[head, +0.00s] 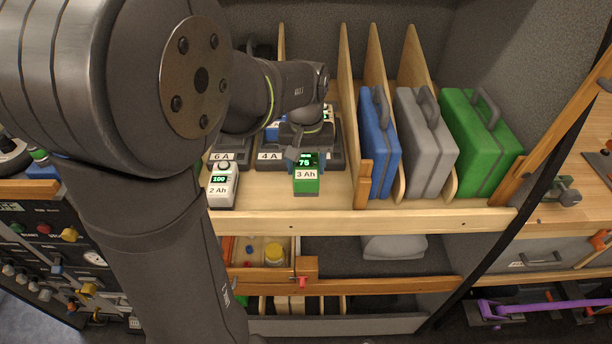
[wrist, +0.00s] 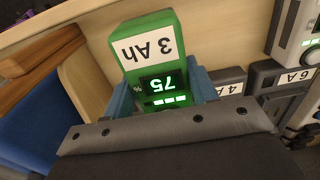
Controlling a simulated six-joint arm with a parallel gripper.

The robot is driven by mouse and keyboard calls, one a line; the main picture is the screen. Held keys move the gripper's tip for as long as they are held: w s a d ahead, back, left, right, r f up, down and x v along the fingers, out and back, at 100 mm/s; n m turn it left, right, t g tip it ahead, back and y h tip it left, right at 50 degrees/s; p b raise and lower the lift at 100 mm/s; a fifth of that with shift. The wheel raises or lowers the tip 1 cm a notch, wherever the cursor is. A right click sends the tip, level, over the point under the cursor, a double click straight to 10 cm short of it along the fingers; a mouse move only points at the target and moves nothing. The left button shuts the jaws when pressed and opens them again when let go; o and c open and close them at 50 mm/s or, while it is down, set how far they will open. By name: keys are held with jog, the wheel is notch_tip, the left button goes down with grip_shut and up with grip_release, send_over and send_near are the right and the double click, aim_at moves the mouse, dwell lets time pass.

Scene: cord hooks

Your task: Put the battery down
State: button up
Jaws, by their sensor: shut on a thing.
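The green battery (head: 306,181) has a white "3 Ah" label and a lit display reading 75. In the head view it is at the front of the wooden shelf (head: 270,190), before the charger marked 4 A (head: 268,157). My gripper (head: 306,152) is shut on it from behind. In the wrist view the battery (wrist: 152,50) sits between the blue fingers of my gripper (wrist: 160,90), label upside down, above or on bare wood. I cannot tell whether its underside touches the shelf. My arm hides part of the chargers.
A white battery (head: 222,186) marked "2 Ah", display 100, stands left, before the 6 A charger (head: 228,157). A wooden divider (head: 365,184) and blue (head: 378,140), grey (head: 424,140) and green (head: 480,130) cases stand right. Bare shelf lies between the two batteries.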

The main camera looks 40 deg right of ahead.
aim_at(303, 156)
jog(key=r, duration=0.1)
jog(key=w+r, duration=0.1)
jog(key=r, duration=0.3)
jog(key=shift+w+d+r, duration=0.1)
jog(key=shift+w+d, duration=0.2)
jog(key=shift+d, duration=0.05)
jog(key=w+d+r, duration=0.2)
jog(key=w, duration=0.6)
jog(key=w+d+r, duration=0.1)
jog(key=w+r, duration=0.1)
jog(key=w, duration=0.5)
jog(key=w+a+f, duration=0.1)
jog(key=w+f, duration=0.1)
jog(key=w, duration=0.1)
jog(key=w+a+f, duration=0.1)
jog(key=w+f, duration=0.1)
jog(key=w, duration=0.2)
jog(key=w+a+f, duration=0.2)
jog(key=w, duration=0.2)
jog(key=shift+w+f, duration=0.1)
jog(key=shift+f, duration=0.05)
jog(key=shift+w+a+f, duration=0.2)
jog(key=shift+w+f, duration=0.1)
jog(key=shift+f, duration=1.9)
jog(key=shift+f, duration=0.15)
jog(key=o, duration=1.3)
